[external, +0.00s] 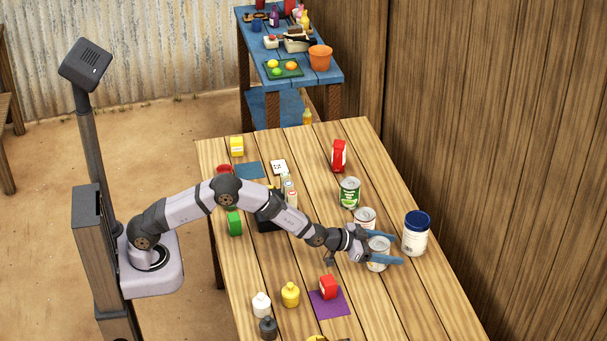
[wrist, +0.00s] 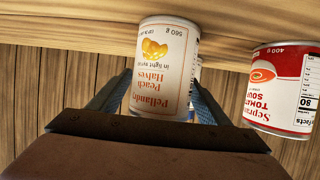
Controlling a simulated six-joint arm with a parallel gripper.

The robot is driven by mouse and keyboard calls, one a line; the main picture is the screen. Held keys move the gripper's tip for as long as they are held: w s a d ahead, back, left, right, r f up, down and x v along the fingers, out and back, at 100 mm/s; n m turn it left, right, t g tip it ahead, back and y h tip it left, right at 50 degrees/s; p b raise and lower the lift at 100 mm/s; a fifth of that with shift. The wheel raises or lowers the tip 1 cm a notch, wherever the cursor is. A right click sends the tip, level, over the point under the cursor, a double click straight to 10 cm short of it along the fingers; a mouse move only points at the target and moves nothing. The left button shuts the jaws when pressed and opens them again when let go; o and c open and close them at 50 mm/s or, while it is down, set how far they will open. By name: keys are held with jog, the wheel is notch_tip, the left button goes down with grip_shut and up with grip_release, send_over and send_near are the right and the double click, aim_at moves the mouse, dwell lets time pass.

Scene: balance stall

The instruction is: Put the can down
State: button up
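A white peach can (wrist: 165,70) with orange fruit on its label sits between the two fingers of my gripper (external: 383,248). The fingers press on both its sides in the wrist view, where the picture is upside down. In the external view the peach can (external: 377,254) is upright over the right part of the wooden table (external: 420,300). I cannot tell whether its base touches the wood. A red and white tomato soup can (wrist: 283,88) stands close beside it; it also shows just behind in the external view (external: 365,218).
A green-labelled can (external: 349,192) and a red item (external: 339,156) stand farther back. A purple mat (external: 329,306) lies in front. The table's front right is clear.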

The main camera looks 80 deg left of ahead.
aim_at(370, 245)
jog(key=shift+r, duration=0.2)
jog(key=shift+b+v, duration=1)
jog(key=shift+v, duration=4.95)
jog(key=shift+s, duration=0.15)
